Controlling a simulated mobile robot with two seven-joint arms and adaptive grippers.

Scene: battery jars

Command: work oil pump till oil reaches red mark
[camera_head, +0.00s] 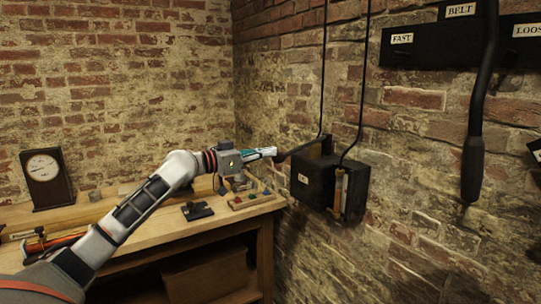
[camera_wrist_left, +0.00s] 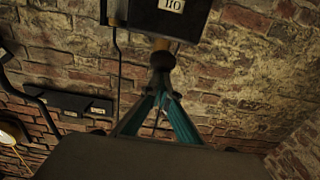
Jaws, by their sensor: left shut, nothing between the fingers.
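A black oil box (camera_head: 318,178) with a white label hangs on the brick wall; in the left wrist view the box (camera_wrist_left: 155,22) shows its label upside down. A dark pump lever (camera_head: 298,148) sticks out of it to the left. The lever's rounded end (camera_wrist_left: 161,62) shows in the left wrist view. A sight tube (camera_head: 339,192) with orange-brown in it stands on the box's front; its red mark is too small to tell. My left gripper (camera_head: 275,151) is shut and empty, its fingertips (camera_wrist_left: 163,97) at the lever's end. Whether they touch is unclear.
A wooden bench (camera_head: 225,220) stands below my left arm, with a small black device (camera_head: 197,211), a board of coloured knobs (camera_head: 251,199) and a clock-like gauge (camera_head: 46,178). A long black lever (camera_head: 473,165) hangs at right below labelled black plates (camera_head: 440,45).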

